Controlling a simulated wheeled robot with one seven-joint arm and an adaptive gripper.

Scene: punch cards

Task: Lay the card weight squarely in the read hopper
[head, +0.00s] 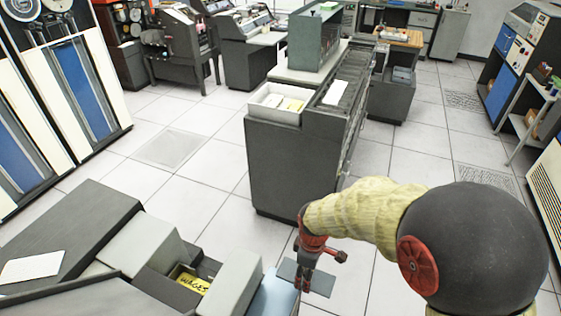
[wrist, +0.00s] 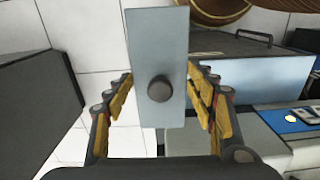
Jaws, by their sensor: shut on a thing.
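The card weight (wrist: 158,45) is a flat grey metal plate with a dark round knob, seen large in the wrist view. My gripper (wrist: 160,98) is shut on it, with yellow-padded fingers on either side. In the head view, the card weight (head: 304,279) hangs in the air below my gripper (head: 311,256), to the right of the grey machine. What appears to be the read hopper (head: 208,268) is a dark recess between two light grey blocks on that machine. A yellow card marked WAGES (head: 193,283) lies in it.
The grey machine (head: 75,235) fills the lower left, with a white card (head: 31,268) on its top. A dark cabinet (head: 285,165) with a white tray (head: 273,106) stands beyond. Open tiled floor (head: 215,190) lies between them.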

